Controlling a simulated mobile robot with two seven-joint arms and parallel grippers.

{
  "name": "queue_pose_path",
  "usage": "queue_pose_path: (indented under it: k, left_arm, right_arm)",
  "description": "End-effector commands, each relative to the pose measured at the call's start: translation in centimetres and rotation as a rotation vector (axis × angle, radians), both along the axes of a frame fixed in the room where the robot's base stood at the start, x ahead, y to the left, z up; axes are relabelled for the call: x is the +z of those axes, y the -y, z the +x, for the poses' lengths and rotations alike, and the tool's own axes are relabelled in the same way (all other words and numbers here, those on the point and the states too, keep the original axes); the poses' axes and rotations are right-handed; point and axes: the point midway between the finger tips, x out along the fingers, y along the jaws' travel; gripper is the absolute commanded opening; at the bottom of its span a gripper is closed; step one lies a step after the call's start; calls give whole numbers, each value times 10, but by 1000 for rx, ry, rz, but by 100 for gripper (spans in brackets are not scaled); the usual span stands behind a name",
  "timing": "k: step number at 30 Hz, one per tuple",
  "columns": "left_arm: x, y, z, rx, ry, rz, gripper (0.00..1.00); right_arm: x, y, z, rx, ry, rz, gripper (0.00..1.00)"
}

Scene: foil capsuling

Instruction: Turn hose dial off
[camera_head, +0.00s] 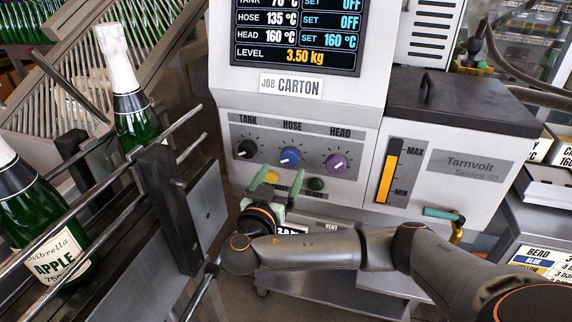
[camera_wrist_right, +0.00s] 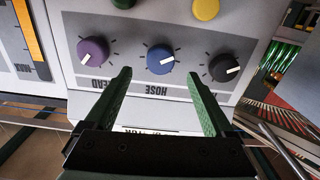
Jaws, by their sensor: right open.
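The blue hose dial (camera_head: 290,156) is the middle one of three knobs on the grey control panel. Its white mark points left and slightly down in the head view. My right gripper (camera_head: 278,179) is open below the dial, with its two green fingers pointing up at the panel. In the right wrist view the panel is upside down; the hose dial (camera_wrist_right: 160,59) appears just beyond and between the open fingertips of the gripper (camera_wrist_right: 159,75). Nothing is held. The screen (camera_head: 297,32) reads hose 135 °C, set OFF. My left gripper is out of view.
The black tank dial (camera_head: 247,149) and purple head dial (camera_head: 336,163) flank the hose dial. A yellow button (camera_head: 271,177) and a green button (camera_head: 316,184) sit below. Bottles (camera_head: 131,92) and conveyor rails (camera_head: 110,205) stand left. A level gauge (camera_head: 391,170) is right.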

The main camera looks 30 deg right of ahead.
Motion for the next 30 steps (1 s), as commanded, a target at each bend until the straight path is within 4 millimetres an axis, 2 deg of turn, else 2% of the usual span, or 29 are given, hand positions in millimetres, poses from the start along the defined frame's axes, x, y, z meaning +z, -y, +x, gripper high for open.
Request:
queue_pose_path:
  k: [3,7,20,30]
  left_arm:
    - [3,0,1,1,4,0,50]
    - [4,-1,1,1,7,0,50]
    - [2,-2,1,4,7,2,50]
    - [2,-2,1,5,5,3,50]
  right_arm:
    - [2,17,14,-3,1,-3,88]
    - [1,28,24,0,0,-3,88]
    - [0,34,30,1,0,0,87]
    - [0,34,30,2,-1,-1,49]
